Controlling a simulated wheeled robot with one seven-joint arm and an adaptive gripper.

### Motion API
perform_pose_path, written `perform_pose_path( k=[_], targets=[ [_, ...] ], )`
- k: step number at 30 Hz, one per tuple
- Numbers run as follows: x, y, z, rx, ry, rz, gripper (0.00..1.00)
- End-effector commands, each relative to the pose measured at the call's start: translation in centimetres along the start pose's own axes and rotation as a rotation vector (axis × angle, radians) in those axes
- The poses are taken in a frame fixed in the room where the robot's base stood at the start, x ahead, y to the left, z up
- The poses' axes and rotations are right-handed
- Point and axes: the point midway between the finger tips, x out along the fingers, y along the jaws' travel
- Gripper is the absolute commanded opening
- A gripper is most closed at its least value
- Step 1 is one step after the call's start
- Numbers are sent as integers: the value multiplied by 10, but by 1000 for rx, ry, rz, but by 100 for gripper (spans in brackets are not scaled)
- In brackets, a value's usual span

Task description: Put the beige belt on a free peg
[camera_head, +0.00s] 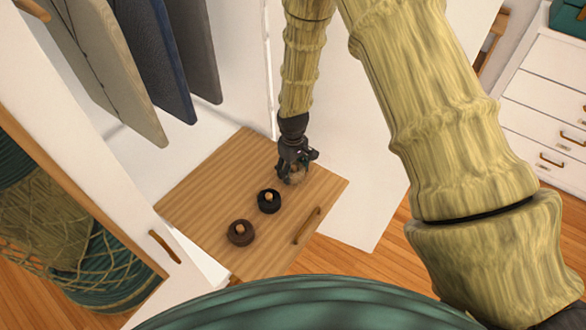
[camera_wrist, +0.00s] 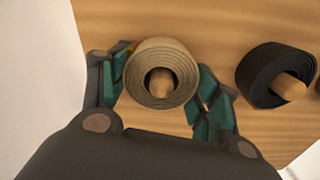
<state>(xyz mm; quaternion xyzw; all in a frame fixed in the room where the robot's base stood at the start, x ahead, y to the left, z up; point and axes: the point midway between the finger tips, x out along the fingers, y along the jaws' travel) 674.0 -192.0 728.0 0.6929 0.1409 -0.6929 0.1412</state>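The beige belt (camera_wrist: 140,62) is coiled into a roll, and a wooden peg end (camera_wrist: 161,82) shows in its centre hole in the wrist view. The roll appears to be around this peg; its depth on the peg is hard to tell. My gripper (camera_wrist: 163,85) has its green-padded fingers on either side of the roll, seemingly touching it. In the head view my gripper (camera_head: 296,166) is low over the wooden board (camera_head: 200,190), with the beige belt (camera_head: 298,177) partly hidden under it. A black belt roll (camera_head: 262,208) and a brown one (camera_head: 233,240) sit around pegs beside it.
The board has a wooden handle (camera_head: 307,226) near its front right edge. Hanging garments (camera_head: 110,70) are at the upper left. A white cabinet door (camera_head: 80,150) stands at left, and white drawers (camera_head: 540,105) at right.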

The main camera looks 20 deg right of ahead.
Motion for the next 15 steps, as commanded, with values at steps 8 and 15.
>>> perform_pose_path(
  k=[8,15],
  targets=[
    [0,0,0,0,0,0,87],
    [-1,0,0,0,0,0,87]
  ],
)
